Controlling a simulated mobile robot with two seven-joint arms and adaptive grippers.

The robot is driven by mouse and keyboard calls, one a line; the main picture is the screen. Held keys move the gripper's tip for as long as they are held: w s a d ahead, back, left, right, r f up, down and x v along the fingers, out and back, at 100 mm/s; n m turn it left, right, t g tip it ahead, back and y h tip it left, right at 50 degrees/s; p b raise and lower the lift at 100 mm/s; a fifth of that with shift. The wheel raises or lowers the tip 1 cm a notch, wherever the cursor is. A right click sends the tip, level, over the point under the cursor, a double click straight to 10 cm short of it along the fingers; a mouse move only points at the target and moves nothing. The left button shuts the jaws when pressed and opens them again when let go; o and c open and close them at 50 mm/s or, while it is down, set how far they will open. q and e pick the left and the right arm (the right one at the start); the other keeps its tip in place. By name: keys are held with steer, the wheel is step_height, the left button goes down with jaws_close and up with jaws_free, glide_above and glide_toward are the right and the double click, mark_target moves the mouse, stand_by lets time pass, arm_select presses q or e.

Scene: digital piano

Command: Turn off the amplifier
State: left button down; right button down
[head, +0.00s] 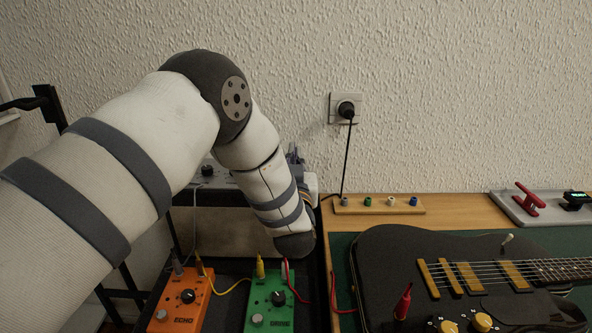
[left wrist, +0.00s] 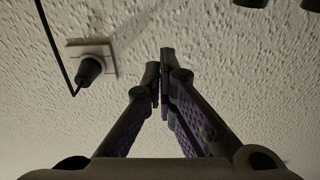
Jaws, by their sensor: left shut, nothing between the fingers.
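One black knob (head: 207,170) shows on that panel. My left forearm crosses in front of the amplifier and hides its right part. No power switch can be made out. My left gripper (left wrist: 162,70) is shut and empty, its fingertips together in front of the bare wall in the left wrist view. In the head view only a small grey part of it (head: 294,154) shows behind my forearm. My right gripper is not in view.
An orange ECHO pedal (head: 186,310) and a green DRIVE pedal (head: 270,300) with cables sit in front of the amplifier. A black guitar (head: 385,265) lies on the green mat at right. A wall socket (head: 345,107) holds a black plug, also in the wrist view (left wrist: 90,70).

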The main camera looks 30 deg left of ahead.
arm_select(q)
steer(key=f+v, duration=0.2)
steer(key=v, duration=0.7)
steer(key=shift+f, duration=0.2)
steer(key=shift+s+d, duration=0.1)
steer(key=shift+d, duration=0.05)
